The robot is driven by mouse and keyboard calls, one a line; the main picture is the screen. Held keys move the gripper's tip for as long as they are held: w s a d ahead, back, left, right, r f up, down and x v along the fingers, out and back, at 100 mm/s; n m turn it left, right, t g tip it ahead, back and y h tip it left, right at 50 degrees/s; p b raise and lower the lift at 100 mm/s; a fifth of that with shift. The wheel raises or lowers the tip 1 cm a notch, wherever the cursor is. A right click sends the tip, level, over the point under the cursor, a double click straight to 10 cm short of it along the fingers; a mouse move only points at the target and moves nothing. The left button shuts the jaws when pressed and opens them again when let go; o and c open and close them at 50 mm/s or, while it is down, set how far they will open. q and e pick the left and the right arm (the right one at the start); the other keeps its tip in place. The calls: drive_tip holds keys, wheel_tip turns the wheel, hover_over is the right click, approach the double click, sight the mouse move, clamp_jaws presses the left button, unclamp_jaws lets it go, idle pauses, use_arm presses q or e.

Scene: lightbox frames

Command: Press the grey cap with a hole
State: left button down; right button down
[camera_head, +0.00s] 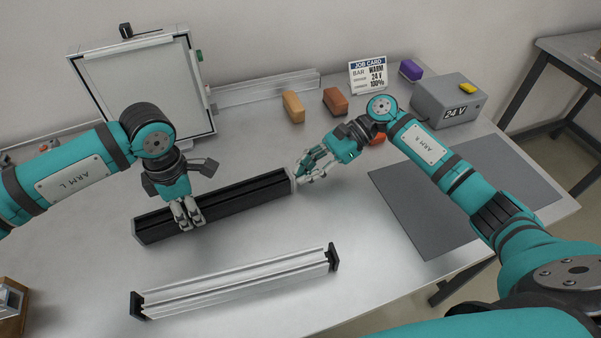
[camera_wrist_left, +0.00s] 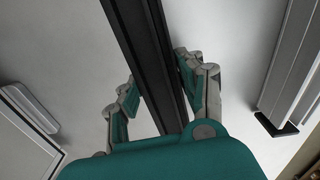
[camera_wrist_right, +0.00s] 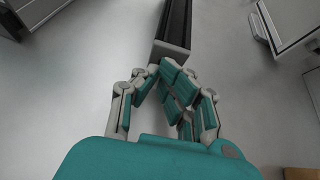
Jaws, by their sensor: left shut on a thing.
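A black bar (camera_head: 225,203) lies on the table, running from lower left to upper right. A pale grey end piece (camera_head: 292,180) caps its right end; I cannot make out a hole in it. It shows in the right wrist view (camera_wrist_right: 170,52) too. My left gripper (camera_head: 188,220) points down and is shut across the bar, left of its middle; the bar runs between the fingers (camera_wrist_left: 158,88). My right gripper (camera_head: 302,172) is at the capped end, its fingertips at or very near the cap. The fingers partly hide the cap, and their gap is unclear.
A silver bar (camera_head: 235,285) with black ends lies in front. A framed panel (camera_head: 145,85) stands behind. Orange (camera_head: 293,106) and brown (camera_head: 335,101) blocks, a job card (camera_head: 368,77) and a 24 V box (camera_head: 448,100) stand at the back. A grey mat (camera_head: 460,195) lies right.

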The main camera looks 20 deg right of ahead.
use_arm(q)
drive_tip(key=shift+a, duration=0.1)
use_arm(e)
drive_tip(key=v, duration=0.4)
drive_tip(key=f+v, duration=0.1)
drive_tip(key=v, duration=0.7)
drive_tip(key=shift+w+d, duration=0.1)
drive_tip(key=shift+d, duration=0.5)
drive_tip(key=shift+f, duration=0.1)
use_arm(q)
drive_tip(key=c, duration=0.7)
unclamp_jaws()
